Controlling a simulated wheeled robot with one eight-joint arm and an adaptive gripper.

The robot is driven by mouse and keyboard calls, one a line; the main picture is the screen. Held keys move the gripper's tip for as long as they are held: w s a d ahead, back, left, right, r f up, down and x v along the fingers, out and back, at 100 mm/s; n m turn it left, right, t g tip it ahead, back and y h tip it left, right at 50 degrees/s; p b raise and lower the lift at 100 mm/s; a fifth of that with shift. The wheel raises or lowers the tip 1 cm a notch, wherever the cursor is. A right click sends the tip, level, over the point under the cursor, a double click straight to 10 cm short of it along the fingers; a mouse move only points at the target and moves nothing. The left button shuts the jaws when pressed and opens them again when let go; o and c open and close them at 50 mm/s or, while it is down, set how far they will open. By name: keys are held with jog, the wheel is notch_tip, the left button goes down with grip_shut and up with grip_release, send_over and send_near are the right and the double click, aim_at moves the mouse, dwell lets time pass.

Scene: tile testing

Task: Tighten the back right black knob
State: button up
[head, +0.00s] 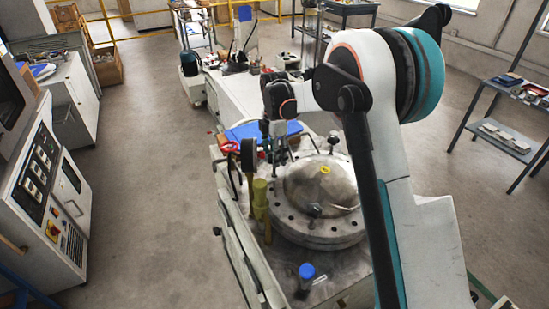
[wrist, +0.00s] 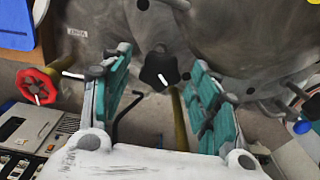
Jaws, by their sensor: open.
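A black star-shaped knob (wrist: 160,68) shows in the wrist view between the two teal-padded fingers of my gripper (wrist: 158,85). The fingers are spread, with a gap on both sides of the knob, and nothing is held. In the head view my gripper (head: 279,156) points down at the back left of a domed metal vessel (head: 320,185). A small black knob (head: 333,140) stands at the back right of the dome. Another dark knob (head: 315,210) shows at its front. I cannot tell which of these is the knob between the fingers.
A red handwheel (wrist: 38,86) is left of the fingers in the wrist view. In the head view, yellowish posts (head: 260,198) stand left of the vessel and a blue-capped container (head: 306,278) is at the front. A control cabinet (head: 45,180) stands left across open floor.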

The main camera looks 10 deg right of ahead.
jog(key=shift+f, duration=0.4)
jog(key=c, duration=1.1)
